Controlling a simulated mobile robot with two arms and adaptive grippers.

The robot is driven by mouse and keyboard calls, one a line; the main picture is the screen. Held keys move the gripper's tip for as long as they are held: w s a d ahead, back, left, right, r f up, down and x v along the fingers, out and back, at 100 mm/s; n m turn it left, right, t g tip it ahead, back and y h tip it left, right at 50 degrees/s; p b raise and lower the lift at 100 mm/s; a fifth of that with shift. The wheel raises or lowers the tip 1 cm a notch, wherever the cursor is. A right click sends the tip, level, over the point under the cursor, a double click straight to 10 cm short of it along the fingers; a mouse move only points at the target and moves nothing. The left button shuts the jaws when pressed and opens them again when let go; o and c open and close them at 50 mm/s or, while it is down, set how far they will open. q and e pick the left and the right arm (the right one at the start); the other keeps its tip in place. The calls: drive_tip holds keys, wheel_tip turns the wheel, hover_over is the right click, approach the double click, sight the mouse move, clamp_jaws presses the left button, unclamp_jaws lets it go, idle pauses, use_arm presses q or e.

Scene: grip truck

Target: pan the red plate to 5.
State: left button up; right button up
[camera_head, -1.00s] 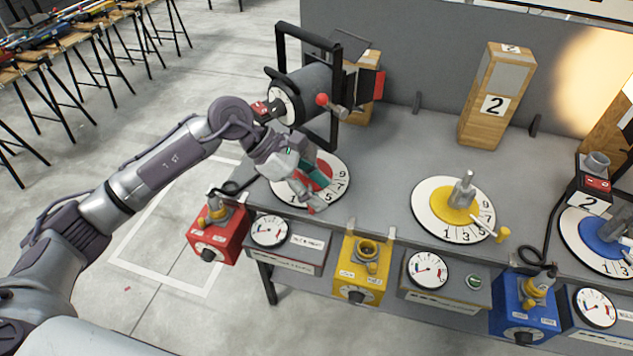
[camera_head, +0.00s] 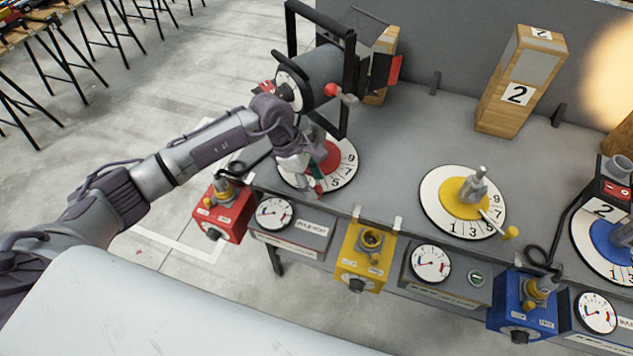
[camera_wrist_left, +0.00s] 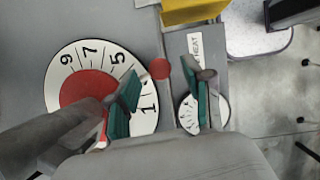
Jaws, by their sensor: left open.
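The red plate is a red disc (camera_head: 333,155) inside a white numbered ring (camera_head: 347,172), under the spotlight at the table's front left. In the left wrist view the red disc (camera_wrist_left: 78,87) shows with 9, 7, 5 and 1 readable on the ring. My left gripper (camera_head: 316,181) points down at the plate's front edge. A red knob (camera_wrist_left: 160,68) shows between its two green-padded fingers (camera_wrist_left: 163,98), with a gap on both sides. The fingers are open, not closed on it. The gripper hides part of the ring, so I cannot tell which number the plate is set to.
The black spotlight (camera_head: 335,75) stands close above my left wrist. Red (camera_head: 222,212), yellow (camera_head: 362,262) and blue (camera_head: 527,305) boxes line the front edge. A yellow plate (camera_head: 463,201) and a blue plate (camera_head: 608,245) lie to the right.

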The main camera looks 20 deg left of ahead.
use_arm(q)
drive_tip(key=shift+d+f, duration=0.25)
drive_tip(key=shift+f, duration=0.3)
drive_tip(key=shift+d+f, duration=0.1)
drive_tip(key=shift+f, duration=0.2)
drive_tip(key=shift+w+f, duration=0.1)
drive_tip(key=shift+f, duration=0.15)
drive_tip(key=c, duration=0.7)
clamp_jaws()
use_arm(e)
drive_tip(key=shift+s+r, duration=0.25)
drive_tip(key=shift+s, duration=0.3)
